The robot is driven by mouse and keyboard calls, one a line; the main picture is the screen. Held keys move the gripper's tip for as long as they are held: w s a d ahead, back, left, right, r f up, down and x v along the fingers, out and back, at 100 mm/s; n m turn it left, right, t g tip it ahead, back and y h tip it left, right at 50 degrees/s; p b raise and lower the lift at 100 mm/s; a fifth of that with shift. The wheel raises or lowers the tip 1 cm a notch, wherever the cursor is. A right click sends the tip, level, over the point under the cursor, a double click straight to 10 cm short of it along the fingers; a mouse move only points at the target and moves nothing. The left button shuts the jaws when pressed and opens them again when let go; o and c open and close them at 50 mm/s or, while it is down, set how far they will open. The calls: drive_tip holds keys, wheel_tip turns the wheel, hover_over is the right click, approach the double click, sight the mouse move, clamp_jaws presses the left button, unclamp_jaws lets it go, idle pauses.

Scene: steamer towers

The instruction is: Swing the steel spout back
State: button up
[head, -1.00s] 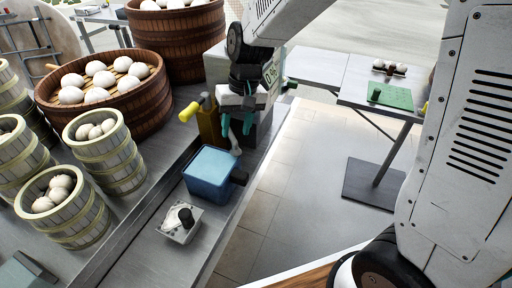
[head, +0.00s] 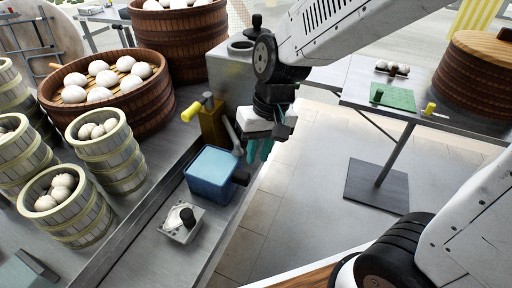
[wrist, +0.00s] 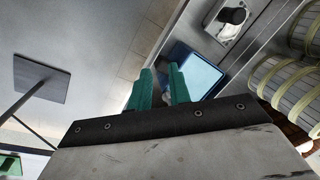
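The steel spout (head: 232,136) is a thin grey bar beside the brass post (head: 213,122) with the yellow-handled tap (head: 197,107). It slants down toward the back right corner of the blue box (head: 212,174). My gripper (head: 258,158) hangs just right of the spout, apart from it, past the counter's edge. Its two teal fingers stand apart with nothing between them. In the wrist view my gripper (wrist: 160,73) also shows a gap between the fingertips, with the blue box (wrist: 203,76) beyond them. I cannot make out the spout clearly there.
Bamboo steamers with buns (head: 105,145) and a wide wooden steamer (head: 62,110) crowd the left. A small white unit with a black knob (head: 182,222) sits in front of the blue box. Open floor (head: 310,190) lies right of the counter, before a side table (head: 400,95).

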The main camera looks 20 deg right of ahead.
sight(231, 132)
drive_tip(key=a+n, duration=0.1)
drive_tip(key=a, duration=0.1)
drive_tip(key=a+n, duration=0.1)
drive_tip(key=a, duration=0.1)
drive_tip(key=a+f+h, duration=0.1)
drive_tip(key=shift+s+a+f+n+g, duration=0.1)
drive_tip(key=shift+s+a+n+g, duration=0.2)
drive_tip(key=shift+s+a+n, duration=0.1)
clamp_jaws()
drive_tip(key=w+a+r+m+t+h, duration=0.4)
drive_tip(key=w+a+r+t+h, duration=0.2)
drive_tip(key=w+a, duration=0.3)
drive_tip(key=w+d+f, duration=0.5)
drive_tip(key=d+f, duration=0.3)
drive_tip(key=f, duration=0.1)
drive_tip(key=shift+d+f, duration=0.2)
drive_tip(key=shift+d, duration=0.05)
